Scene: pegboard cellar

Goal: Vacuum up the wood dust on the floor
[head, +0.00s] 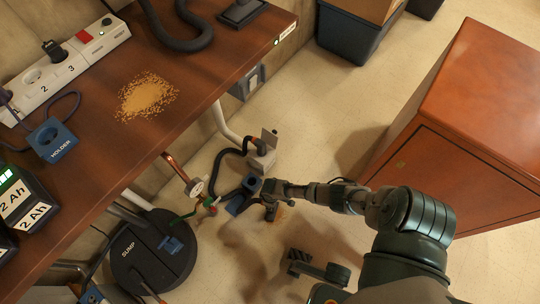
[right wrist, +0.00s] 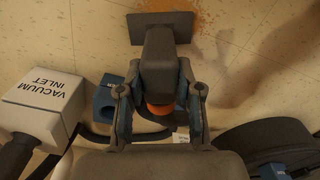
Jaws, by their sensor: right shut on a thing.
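My right gripper (head: 268,204) reaches in from the right, low over the floor. In the right wrist view its two fingers (right wrist: 158,98) are shut on a dark grey vacuum nozzle (right wrist: 160,58) with an orange ring and a wide flat head. Orange-brown wood dust (right wrist: 236,14) lies on the floor just past and beside the head, at the top of that view. In the head view a small dust patch (head: 279,213) shows beside the gripper, partly hidden by it. I cannot tell if the head touches the floor.
A white vacuum inlet box (right wrist: 42,98) and a blue block (right wrist: 108,100) stand near the gripper. A round black sump lid (head: 150,262) lies left. A workbench (head: 100,150) carries another dust pile (head: 146,96). A reddish cabinet (head: 450,165) stands right.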

